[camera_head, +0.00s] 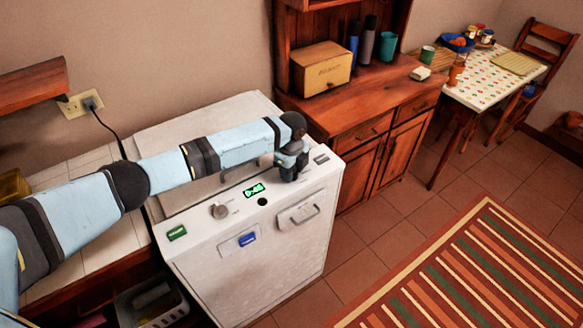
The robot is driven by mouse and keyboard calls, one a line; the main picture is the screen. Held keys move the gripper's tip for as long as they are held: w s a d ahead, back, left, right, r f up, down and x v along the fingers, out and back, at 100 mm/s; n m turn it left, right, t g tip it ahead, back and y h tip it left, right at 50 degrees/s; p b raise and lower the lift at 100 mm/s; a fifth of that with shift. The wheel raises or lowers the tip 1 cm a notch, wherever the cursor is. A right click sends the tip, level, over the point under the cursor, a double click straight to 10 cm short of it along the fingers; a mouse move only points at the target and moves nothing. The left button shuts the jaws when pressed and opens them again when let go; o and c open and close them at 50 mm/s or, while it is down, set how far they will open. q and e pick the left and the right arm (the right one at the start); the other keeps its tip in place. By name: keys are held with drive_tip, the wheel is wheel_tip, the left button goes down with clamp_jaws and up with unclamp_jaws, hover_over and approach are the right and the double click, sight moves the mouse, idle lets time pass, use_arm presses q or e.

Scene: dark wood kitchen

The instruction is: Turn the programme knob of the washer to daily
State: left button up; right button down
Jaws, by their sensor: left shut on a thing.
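The white washer (262,255) stands against the counter, its control panel on the top front. My left gripper (289,175) reaches down to the panel, right of the lit green display (254,189). It is shut on the programme knob, which the dark fingers and wrist hide, so its pointer and the daily mark cannot be read. A second round, greyish knob (219,211) stands uncovered on the left of the panel. A small black round button (263,202) sits below the display. My right gripper is not in view.
A front handle (304,212) sticks out below the panel. A wooden cabinet (365,135) with a bread box (321,70) stands to the right. Tiled floor lies in front.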

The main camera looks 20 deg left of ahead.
use_arm(q)
drive_tip(key=m, duration=0.4)
drive_tip(key=shift+m, duration=0.8)
drive_tip(key=o, duration=0.9)
drive_tip(key=shift+r, duration=0.2)
wheel_tip(320, 180, up, 14)
drive_tip(key=shift+f+b, duration=0.25)
drive_tip(key=shift+b, duration=0.2)
